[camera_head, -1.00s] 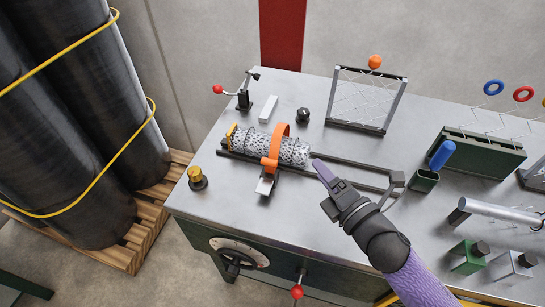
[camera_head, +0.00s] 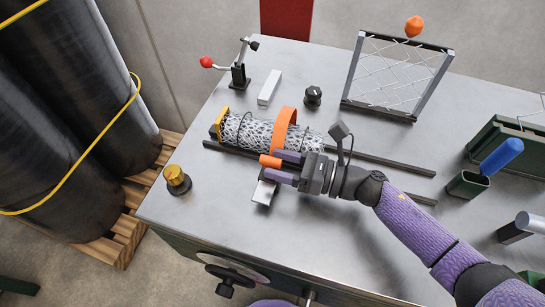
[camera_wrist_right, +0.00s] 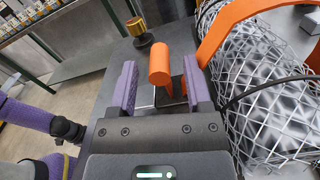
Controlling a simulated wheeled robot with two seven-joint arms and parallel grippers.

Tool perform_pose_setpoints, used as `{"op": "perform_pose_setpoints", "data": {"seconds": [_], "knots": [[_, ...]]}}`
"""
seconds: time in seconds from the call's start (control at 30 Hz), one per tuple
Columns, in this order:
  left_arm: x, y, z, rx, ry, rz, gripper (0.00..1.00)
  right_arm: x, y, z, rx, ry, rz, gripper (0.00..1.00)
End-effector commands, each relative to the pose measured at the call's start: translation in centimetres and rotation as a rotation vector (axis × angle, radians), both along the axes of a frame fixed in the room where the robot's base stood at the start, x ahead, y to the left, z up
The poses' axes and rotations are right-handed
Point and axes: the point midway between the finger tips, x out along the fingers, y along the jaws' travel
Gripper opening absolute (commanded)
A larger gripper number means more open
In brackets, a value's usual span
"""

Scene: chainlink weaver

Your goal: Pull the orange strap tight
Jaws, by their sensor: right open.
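The orange strap (camera_head: 284,125) loops over a roll of wire mesh (camera_head: 242,130) on the bench. Its orange end piece (camera_head: 270,161) sticks out at the roll's near side. My right gripper (camera_head: 269,164) is open, with its purple fingers on either side of this end piece. In the right wrist view the end piece (camera_wrist_right: 159,63) stands between the two fingers, with visible gaps beside it. The strap's band (camera_wrist_right: 238,25) rises over the mesh roll (camera_wrist_right: 272,85) on the right there. My left gripper is not in view.
Dark rails (camera_head: 380,163) run right from the roll. A brass knob (camera_head: 177,180) stands at the near left, a red-balled lever clamp (camera_head: 239,75) behind. A mesh frame (camera_head: 398,75) and a green holder with a blue grip (camera_head: 468,184) stand to the right.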

Motion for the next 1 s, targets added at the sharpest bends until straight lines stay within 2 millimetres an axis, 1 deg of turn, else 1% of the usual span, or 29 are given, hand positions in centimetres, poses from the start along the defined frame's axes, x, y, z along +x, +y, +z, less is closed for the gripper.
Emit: {"op": "perform_pose_setpoints", "data": {"seconds": [0.03,0.13,0.37,0.4,0.47,0.5,0.57,0.6,0.67,0.7,1.0], "knots": [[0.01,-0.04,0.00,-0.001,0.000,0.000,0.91,0.26,0.68,0.06,0.002,-0.001,0.000,0.63],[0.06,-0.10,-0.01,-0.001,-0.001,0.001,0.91,0.46,1.43,-0.01,0.001,0.001,0.000,0.63],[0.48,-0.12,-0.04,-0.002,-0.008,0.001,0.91,0.52,1.59,-0.03,0.000,0.001,-0.001,0.63],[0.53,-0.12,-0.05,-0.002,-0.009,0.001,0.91,0.51,1.58,-0.03,0.000,0.001,-0.001,0.58],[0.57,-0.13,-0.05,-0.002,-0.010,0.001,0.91,0.51,1.58,-0.03,0.000,0.002,-0.001,0.46],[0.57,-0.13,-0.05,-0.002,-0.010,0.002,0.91,0.51,1.57,-0.03,0.000,0.002,-0.001,0.37],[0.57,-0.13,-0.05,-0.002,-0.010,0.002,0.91,0.51,1.57,-0.03,0.000,0.002,-0.001,0.25],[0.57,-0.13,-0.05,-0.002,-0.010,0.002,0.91,0.51,1.56,-0.03,0.001,0.002,-0.001,0.16],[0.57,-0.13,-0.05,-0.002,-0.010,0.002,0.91,0.51,1.56,-0.03,0.001,0.002,-0.001,0.03],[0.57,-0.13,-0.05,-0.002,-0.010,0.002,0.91,0.51,1.56,-0.03,0.001,0.002,-0.001,0.00],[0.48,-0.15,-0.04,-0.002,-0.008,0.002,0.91,0.51,1.55,-0.02,0.001,0.002,-0.001,0.00]]}}
